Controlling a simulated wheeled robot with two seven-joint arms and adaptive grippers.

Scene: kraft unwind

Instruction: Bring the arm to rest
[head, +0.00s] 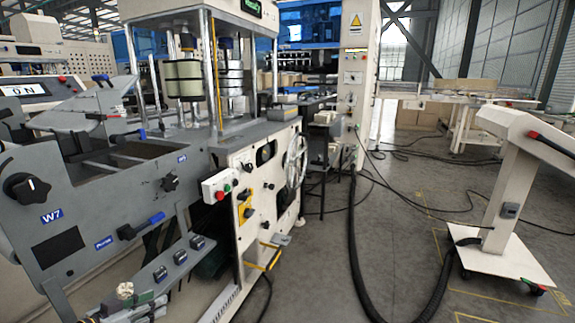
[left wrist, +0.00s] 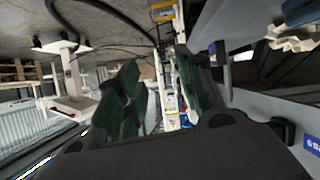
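My left gripper (left wrist: 157,80) fills the middle of the left wrist view. Its two dark green fingers stand apart. I see nothing between them but the background, so it is open and empty. The wrist picture is upside down, with the floor at the top. My right gripper is in neither view.
The grey machine (head: 95,185) with knobs and a rail fills the head view's left. A white wheeled stand (head: 503,190) is right. A black hose (head: 357,245) crosses open floor.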

